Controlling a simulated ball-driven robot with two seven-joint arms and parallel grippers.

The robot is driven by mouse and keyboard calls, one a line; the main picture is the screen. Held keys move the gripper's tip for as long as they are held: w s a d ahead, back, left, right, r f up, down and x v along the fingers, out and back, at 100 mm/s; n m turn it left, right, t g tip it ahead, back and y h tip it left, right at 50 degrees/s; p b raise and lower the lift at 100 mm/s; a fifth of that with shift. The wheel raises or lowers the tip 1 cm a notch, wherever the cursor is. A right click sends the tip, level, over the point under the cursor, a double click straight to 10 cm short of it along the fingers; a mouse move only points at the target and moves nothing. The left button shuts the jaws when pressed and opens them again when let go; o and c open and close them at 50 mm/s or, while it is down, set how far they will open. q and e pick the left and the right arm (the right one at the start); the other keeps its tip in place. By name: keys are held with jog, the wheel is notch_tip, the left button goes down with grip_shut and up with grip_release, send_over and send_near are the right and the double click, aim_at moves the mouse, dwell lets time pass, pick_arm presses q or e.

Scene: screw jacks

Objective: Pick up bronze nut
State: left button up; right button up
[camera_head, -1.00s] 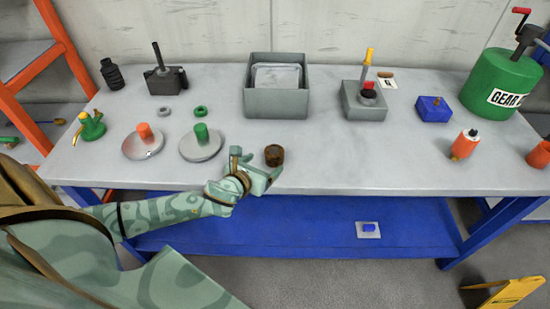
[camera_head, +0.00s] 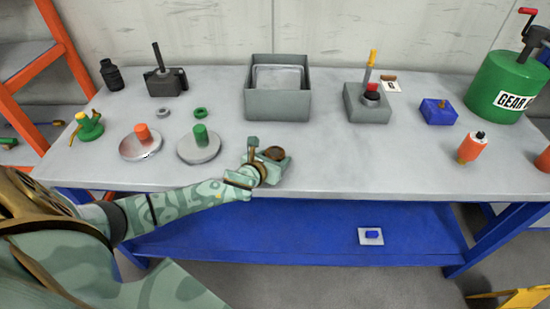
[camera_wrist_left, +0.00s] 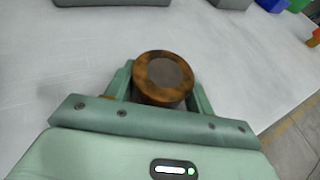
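The bronze nut (camera_head: 274,153) is a short, round, brown piece with a dark grey centre on its top face. It stands upright near the front edge of the grey table. My left gripper (camera_head: 267,156) is at the nut, with its fingers spread on either side. In the left wrist view, the nut (camera_wrist_left: 163,78) sits between the two green fingers (camera_wrist_left: 162,92); its lower part is hidden by the gripper body. The fingers look open around it, and I cannot see a firm contact. My right gripper is not in view.
A green-topped round plate (camera_head: 199,147) and an orange-topped one (camera_head: 140,144) stand left of the gripper. A grey bin (camera_head: 277,107) is behind it. A grey block with a yellow-handled screw (camera_head: 368,103) stands to the right.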

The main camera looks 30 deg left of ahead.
aim_at(275, 152)
pick_arm(q)
jog(key=c, duration=0.7)
jog(key=shift+o, duration=0.2)
jog(key=shift+r, duration=0.2)
jog(key=shift+w+r, duration=0.1)
jog(key=shift+r, duration=0.2)
notch_tip(275, 152, up, 2)
jog(key=shift+r+p, duration=0.25)
jog(key=shift+p, duration=0.75)
jog(key=s+d+r+p, duration=0.65)
jog(key=s+r, duration=0.35)
jog(key=s, duration=0.2)
jog(key=d+r+m+h+b, duration=0.1)
jog(key=d+r+b, duration=0.2)
jog(key=r, duration=0.9)
jog(key=d, duration=0.3)
jog(key=shift+w+r, duration=0.3)
jog(key=shift+w, duration=0.05)
